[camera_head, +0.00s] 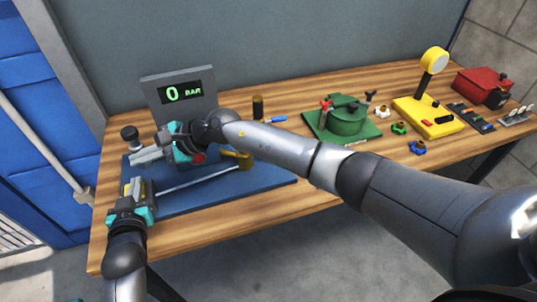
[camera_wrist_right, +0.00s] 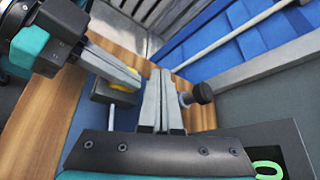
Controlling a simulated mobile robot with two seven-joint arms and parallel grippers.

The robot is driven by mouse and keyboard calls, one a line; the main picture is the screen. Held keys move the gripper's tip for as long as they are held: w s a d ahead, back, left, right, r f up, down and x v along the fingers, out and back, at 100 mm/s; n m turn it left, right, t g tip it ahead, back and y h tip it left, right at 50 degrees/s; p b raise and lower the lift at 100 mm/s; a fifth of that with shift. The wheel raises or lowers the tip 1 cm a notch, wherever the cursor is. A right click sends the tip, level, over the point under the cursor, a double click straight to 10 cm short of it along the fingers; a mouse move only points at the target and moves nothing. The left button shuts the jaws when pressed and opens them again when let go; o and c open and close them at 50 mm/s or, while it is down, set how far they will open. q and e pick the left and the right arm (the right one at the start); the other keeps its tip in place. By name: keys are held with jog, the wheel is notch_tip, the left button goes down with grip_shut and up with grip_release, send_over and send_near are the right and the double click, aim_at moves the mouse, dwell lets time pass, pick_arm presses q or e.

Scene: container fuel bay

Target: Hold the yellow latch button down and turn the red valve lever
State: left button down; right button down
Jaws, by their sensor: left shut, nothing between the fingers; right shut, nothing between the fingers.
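The yellow latch button (camera_wrist_right: 122,87) shows under the left fingertips in the right wrist view, on a grey block on the blue board (camera_head: 235,190). My left gripper (camera_head: 132,187) is shut with its fingers over the button; the fingers partly hide it, and how far it is pressed cannot be told. My right gripper (camera_head: 147,156) is shut and empty above the board's left part. Its closed fingertips (camera_wrist_right: 160,75) lie between the button block and a black knob (camera_wrist_right: 202,92). I cannot make out the red valve lever; a small red patch (camera_head: 198,158) shows beside my right gripper.
A grey panel (camera_head: 207,82) reading "0 BAR" stands behind the board. A green fixture (camera_head: 348,122), yellow gauge stand (camera_head: 425,115) and red box (camera_head: 478,84) stand farther right. My right forearm crosses above the bench.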

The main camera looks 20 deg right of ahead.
pick_arm(q)
jog(key=shift+s+f, duration=0.1)
jog(key=shift+f, duration=0.25)
pick_arm(e)
jog(key=s+d+f+m+t+h, duration=0.2)
jog(key=s+d+m+t+h, duration=0.3)
jog(key=s+d+m+h, duration=0.3)
jog(key=s+d+f+m+t+h, duration=0.1)
jog(key=s+d+m+t+h, duration=0.4)
jog(key=d+m, duration=1.2)
jog(key=s+d+h, duration=0.1)
jog(key=s+h, duration=0.3)
jog(key=shift+s+f+t, duration=0.3)
jog(key=shift+f, duration=0.1)
jog(key=x, duration=1.4)
jog(key=shift+a+f, duration=0.1)
jog(key=shift+a, duration=0.05)
